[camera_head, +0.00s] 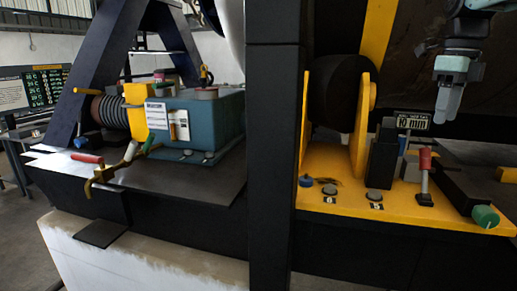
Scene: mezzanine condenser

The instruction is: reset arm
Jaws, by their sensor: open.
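My gripper (449,104) hangs at the upper right of the head view, at the end of my pale teal arm. Its grey fingers point down and it is open, with nothing seen between them. It appears above the right part of a yellow base plate (335,195), apart from the things on it. A red-handled tool (425,160) stands upright on that plate, below and left of the gripper. A small sign reading "10 mm" (413,122) is left of the fingers.
A dark upright post (272,150) divides the view. Left of it, a teal box (205,125) stands on a dark plate with a red-handled clamp (100,175). A yellow-flanged black roller (335,95) and a green-ended cylinder (485,217) are at the right.

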